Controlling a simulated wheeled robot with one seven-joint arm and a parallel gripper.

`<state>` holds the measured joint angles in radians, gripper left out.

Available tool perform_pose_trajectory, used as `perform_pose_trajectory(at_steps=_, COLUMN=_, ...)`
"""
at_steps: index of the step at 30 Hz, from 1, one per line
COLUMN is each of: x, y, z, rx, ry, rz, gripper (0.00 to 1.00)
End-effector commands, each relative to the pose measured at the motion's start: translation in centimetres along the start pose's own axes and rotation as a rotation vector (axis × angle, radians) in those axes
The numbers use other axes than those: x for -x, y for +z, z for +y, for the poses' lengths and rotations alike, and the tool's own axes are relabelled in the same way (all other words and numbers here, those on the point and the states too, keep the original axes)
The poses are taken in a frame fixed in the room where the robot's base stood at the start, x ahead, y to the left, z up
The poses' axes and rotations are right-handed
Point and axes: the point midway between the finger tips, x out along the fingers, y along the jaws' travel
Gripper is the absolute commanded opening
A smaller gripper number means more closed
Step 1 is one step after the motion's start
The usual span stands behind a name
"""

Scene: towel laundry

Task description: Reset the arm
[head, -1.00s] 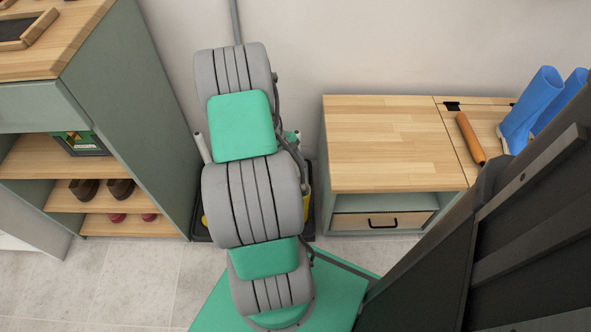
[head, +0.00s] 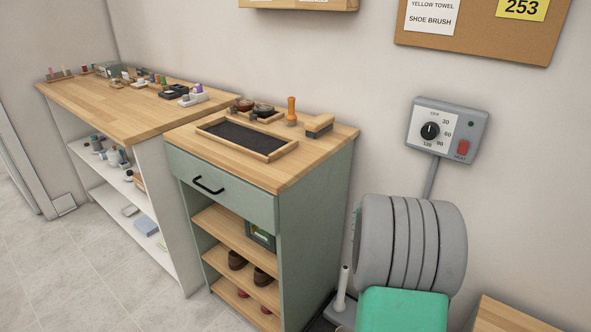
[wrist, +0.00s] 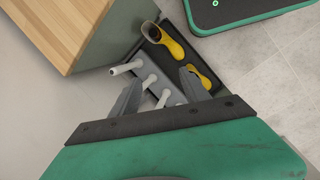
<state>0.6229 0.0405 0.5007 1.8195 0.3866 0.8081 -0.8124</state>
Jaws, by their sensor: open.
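My gripper (wrist: 160,98) shows in the wrist view with its two grey fingers apart and nothing between them. Beyond it, lower down, are a grey rack with white pegs (wrist: 150,80) and a pair of yellow boots (wrist: 172,48) on a black tray (wrist: 190,30). My gripper is above these and appears apart from them. In the head view my grey and green arm rises at the lower right; the gripper itself is not visible there.
A green cabinet (head: 315,215) with a wooden top holds a framed black mat (head: 245,138), brushes and shoes. A longer wooden table (head: 130,105) stands to its left. A timer box (head: 446,130) and a cork board (head: 475,45) hang on the wall. Floor in front is clear.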

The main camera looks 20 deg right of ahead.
Motion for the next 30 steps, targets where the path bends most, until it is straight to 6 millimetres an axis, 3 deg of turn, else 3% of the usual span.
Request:
perform_pose_trajectory(at_steps=1, x=5.1, y=-0.4, z=-1.1, rx=0.006, ry=0.007, rz=0.045, gripper=0.54)
perform_pose_trajectory(at_steps=3, x=9.7, y=-1.0, z=-3.3, rx=0.006, ry=0.005, rz=0.1, gripper=0.54)
perform_pose_trajectory(at_steps=9, x=22.3, y=-0.7, z=-10.3, rx=0.018, ry=-0.03, rz=0.26, gripper=0.54)
perform_pose_trajectory(at_steps=15, x=33.5, y=3.0, z=-18.0, rx=0.049, ry=-0.112, rz=0.403, gripper=0.54)
perform_pose_trajectory(at_steps=18, x=36.9, y=5.2, z=-21.0, rx=0.065, ry=-0.156, rz=0.449, gripper=0.54)
perform_pose_trajectory(at_steps=21, x=38.5, y=6.6, z=-22.8, rx=0.073, ry=-0.187, rz=0.473, gripper=0.54)
perform_pose_trajectory(at_steps=30, x=38.4, y=7.0, z=-23.5, rx=0.073, ry=-0.199, rz=0.479, gripper=0.54)
